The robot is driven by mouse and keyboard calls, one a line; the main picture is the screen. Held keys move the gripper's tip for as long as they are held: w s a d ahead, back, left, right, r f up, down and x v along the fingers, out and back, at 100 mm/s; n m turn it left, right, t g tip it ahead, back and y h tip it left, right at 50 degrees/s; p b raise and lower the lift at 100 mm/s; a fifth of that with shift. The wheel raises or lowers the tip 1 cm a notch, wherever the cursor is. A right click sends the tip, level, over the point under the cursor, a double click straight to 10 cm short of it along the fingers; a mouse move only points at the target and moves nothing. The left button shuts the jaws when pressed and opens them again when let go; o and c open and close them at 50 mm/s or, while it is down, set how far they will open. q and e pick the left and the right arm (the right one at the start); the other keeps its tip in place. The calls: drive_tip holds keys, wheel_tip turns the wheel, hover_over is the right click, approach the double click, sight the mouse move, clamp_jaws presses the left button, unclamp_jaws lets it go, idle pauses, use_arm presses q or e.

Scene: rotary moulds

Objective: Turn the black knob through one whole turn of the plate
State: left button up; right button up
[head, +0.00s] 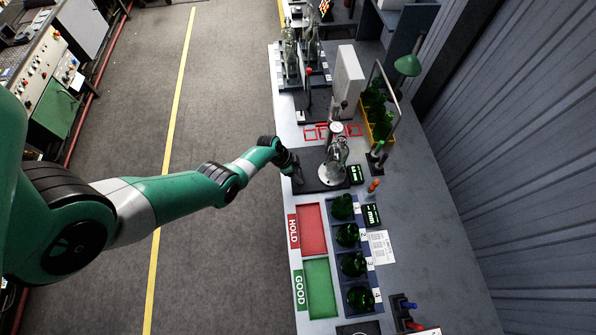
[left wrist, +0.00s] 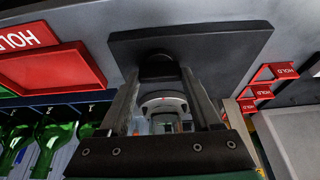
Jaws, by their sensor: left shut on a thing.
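My left gripper (head: 295,172) reaches in from the left to the near side of a dark base (head: 310,183). On this base stands a rotary device (head: 336,165) with a pale round plate and glassy, metallic parts. In the left wrist view, my left gripper (left wrist: 161,76) has its two fingers closed on the black knob (left wrist: 159,66), which sits at the edge of the dark base (left wrist: 225,45). The fingers hide part of the knob. In the head view the knob is hidden by the gripper. My right gripper is not in view.
A red HOLD tray (head: 311,229) and a green GOOD tray (head: 319,288) lie in front of the base. Several green bottles stand in a dark rack (head: 369,269) beside them. A small display (head: 356,175) is right of the base. A white box (head: 348,80) stands behind.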

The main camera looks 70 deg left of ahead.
use_arm(q)
drive_tip(key=c, duration=0.4)
